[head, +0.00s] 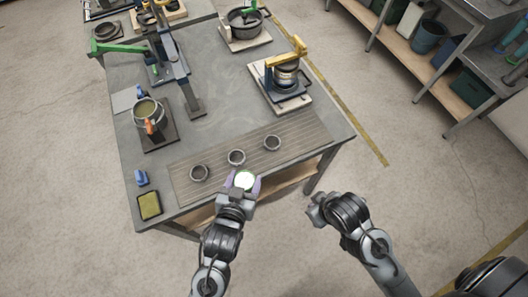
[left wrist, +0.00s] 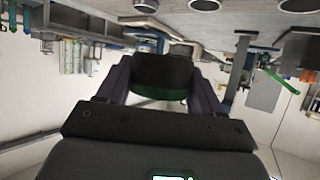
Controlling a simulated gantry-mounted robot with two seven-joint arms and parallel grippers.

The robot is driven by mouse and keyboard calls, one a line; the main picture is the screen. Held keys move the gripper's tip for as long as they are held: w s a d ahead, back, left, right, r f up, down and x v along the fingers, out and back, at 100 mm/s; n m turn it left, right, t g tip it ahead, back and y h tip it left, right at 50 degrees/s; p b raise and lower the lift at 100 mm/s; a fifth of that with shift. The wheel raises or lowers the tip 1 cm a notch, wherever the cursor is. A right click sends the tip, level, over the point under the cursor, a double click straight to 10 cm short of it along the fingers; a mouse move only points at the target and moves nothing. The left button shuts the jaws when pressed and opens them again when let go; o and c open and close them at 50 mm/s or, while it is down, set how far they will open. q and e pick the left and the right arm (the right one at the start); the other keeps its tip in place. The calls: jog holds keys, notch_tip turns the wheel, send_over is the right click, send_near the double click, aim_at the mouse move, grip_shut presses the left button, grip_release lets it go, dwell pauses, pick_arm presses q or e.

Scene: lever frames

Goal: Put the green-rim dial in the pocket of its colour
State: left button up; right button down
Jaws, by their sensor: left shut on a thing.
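The green-rim dial (head: 244,180) is between the fingers of my left gripper (head: 243,185), at the near edge of the table. Its face looks pale and bright in the head view. In the left wrist view the dial (left wrist: 162,72) is a dark drum with a green band, and the fingers (left wrist: 162,82) close on its two sides. Three dark round pockets stand on a slatted board: left (head: 199,173), middle (head: 236,157) and right (head: 272,143). Their colours cannot be told. My right gripper (head: 316,207) is off the table's front; its finger opening is unclear.
The slatted board (head: 218,177) lies along the table's near edge. A yellow-handled lever frame (head: 285,75) stands behind right. The table's middle is mostly clear.

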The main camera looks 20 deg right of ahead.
pick_arm(q)
jog(key=shift+a+f, duration=0.3)
jog(key=shift+f, duration=0.2)
jog(key=b, duration=0.1)
send_over(224, 173)
notch_tip(224, 173, down, 7)
jog(key=shift+f+b, duration=0.35)
jog(key=shift+f, duration=1.6)
pick_arm(e)
jog(key=shift+a+f, duration=0.15)
jog(key=shift+f, duration=0.45)
jog(key=shift+a+f, duration=0.15)
jog(key=shift+f, duration=0.4)
pick_arm(q)
jog(key=shift+f, duration=0.1)
jog(key=o, duration=0.8)
jog(key=shift+o, duration=0.2)
